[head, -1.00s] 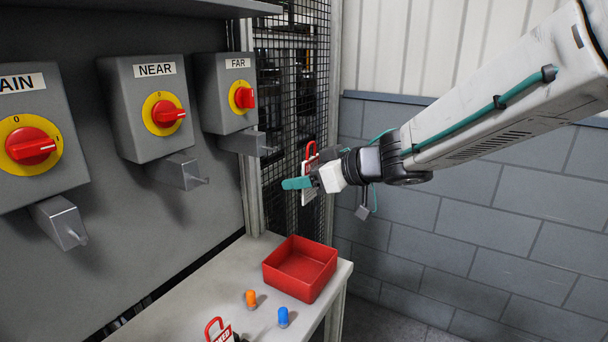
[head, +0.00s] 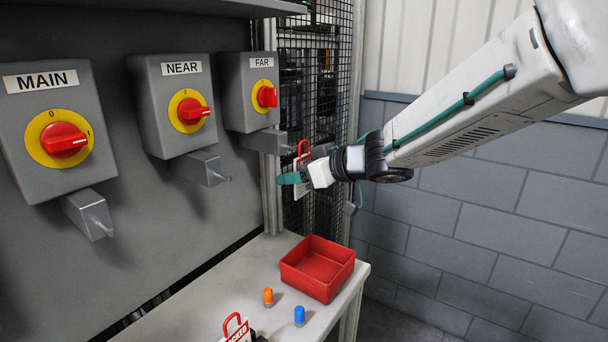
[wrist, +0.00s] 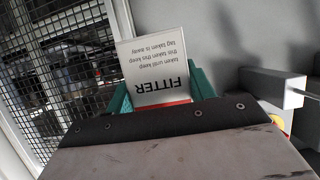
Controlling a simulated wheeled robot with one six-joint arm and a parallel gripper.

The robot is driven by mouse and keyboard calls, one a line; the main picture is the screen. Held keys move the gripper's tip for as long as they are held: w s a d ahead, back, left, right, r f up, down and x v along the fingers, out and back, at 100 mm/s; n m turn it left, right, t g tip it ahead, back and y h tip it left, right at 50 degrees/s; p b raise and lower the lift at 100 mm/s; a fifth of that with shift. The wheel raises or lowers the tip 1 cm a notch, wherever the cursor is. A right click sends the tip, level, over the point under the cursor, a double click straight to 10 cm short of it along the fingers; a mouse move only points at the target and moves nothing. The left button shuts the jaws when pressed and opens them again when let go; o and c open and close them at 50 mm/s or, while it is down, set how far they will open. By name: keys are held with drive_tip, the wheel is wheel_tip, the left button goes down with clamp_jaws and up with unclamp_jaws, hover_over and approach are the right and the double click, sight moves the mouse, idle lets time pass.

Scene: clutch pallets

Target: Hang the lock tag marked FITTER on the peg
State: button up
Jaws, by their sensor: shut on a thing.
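The FITTER tag (wrist: 160,70) is a white card with a red band, upside down in the wrist view between teal fingertips. In the head view the tag (head: 302,188) shows edge-on with its red loop (head: 302,148) on top. My gripper (head: 291,179) is shut on it, in front of the mesh, just right of and below the bracket under the FAR switch. Pegs stick out from grey brackets under MAIN (head: 108,231), NEAR (head: 226,179) and FAR (head: 288,148). A bracket (wrist: 285,97) also shows at the right of the wrist view. The tag appears apart from it.
The bench (head: 215,300) carries a red tray (head: 318,285), an orange piece (head: 268,297), a blue piece (head: 299,316) and another red-looped tag (head: 236,328), cut by the frame edge. Wire mesh (head: 325,90) stands behind my gripper.

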drive_tip(key=shift+x, duration=1.8)
drive_tip(key=shift+a+r, duration=0.1)
drive_tip(key=o, duration=1)
drive_tip(key=shift+o, duration=0.2)
